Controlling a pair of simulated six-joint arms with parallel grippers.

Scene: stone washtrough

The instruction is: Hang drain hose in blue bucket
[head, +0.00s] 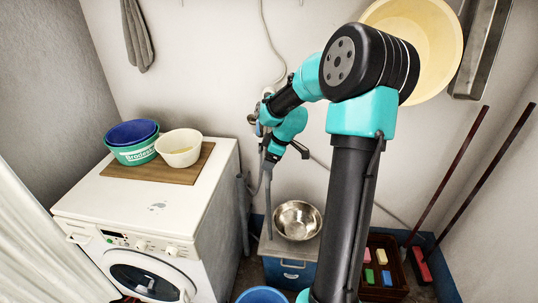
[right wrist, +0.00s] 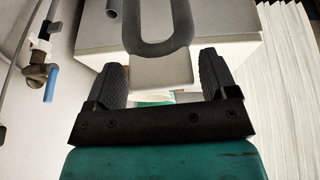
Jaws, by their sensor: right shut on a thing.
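The grey drain hose (right wrist: 160,51) shows as a U-shaped bend just beyond my right gripper in the right wrist view. My right gripper (right wrist: 162,82) has its two dark fingers on either side of a pale block at this bend and is shut on it. In the head view my right gripper (head: 273,150) is up near the wall, right of the washing machine, partly hidden by its own arm. The blue bucket (head: 262,295) is at the bottom edge of the head view, only its upper part showing. My left gripper is out of view.
The washing machine (head: 150,213) carries a board with bowls (head: 179,148). A metal bowl (head: 297,220) sits on a blue cabinet (head: 290,271). A tap with a blue handle (right wrist: 52,83) is near the wrist. A crate (head: 384,292) and poles stand at right.

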